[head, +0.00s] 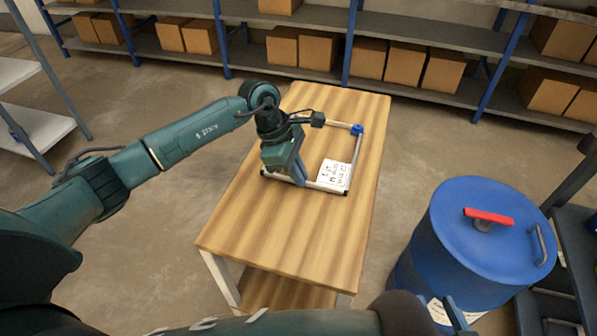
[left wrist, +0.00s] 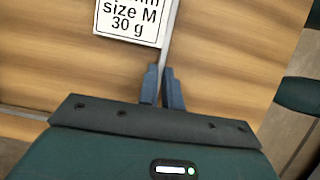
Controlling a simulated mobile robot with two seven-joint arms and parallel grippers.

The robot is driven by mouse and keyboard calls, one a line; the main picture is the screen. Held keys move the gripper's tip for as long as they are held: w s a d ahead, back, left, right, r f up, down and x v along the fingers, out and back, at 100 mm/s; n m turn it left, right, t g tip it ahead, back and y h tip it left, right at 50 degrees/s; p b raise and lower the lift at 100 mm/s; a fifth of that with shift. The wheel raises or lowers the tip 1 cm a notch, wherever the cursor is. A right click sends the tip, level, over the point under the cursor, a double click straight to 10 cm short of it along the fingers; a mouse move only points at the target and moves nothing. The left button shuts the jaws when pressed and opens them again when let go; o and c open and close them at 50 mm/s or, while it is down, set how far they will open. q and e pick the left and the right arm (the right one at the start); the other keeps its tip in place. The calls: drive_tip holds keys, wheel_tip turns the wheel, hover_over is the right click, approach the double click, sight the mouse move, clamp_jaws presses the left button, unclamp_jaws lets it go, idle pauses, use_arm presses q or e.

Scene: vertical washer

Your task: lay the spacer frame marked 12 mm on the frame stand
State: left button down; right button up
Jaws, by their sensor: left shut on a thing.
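A thin grey rectangular spacer frame (head: 355,160) with a blue corner piece lies at or just above the wooden table (head: 290,225). A white label (head: 334,173) is on its near right part. In the left wrist view the label (left wrist: 130,20) reads "size M 30 g"; the line with the thickness is cut off. My left gripper (head: 299,176) is over the frame's near side. In the left wrist view its fingers (left wrist: 163,88) are shut on the frame's grey bar (left wrist: 169,38). I cannot pick out a separate frame stand.
A blue drum (head: 465,240) with a red handle stands right of the table. Shelves with cardboard boxes (head: 300,47) line the back. A grey rack (head: 30,125) is at the left. The near half of the tabletop is clear.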

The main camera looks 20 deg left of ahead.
use_arm(q)
drive_tip(key=shift+f, duration=0.1)
drive_tip(key=c, duration=1.5)
unclamp_jaws()
wheel_tip(320, 180, up, 8)
drive_tip(key=p, duration=0.4)
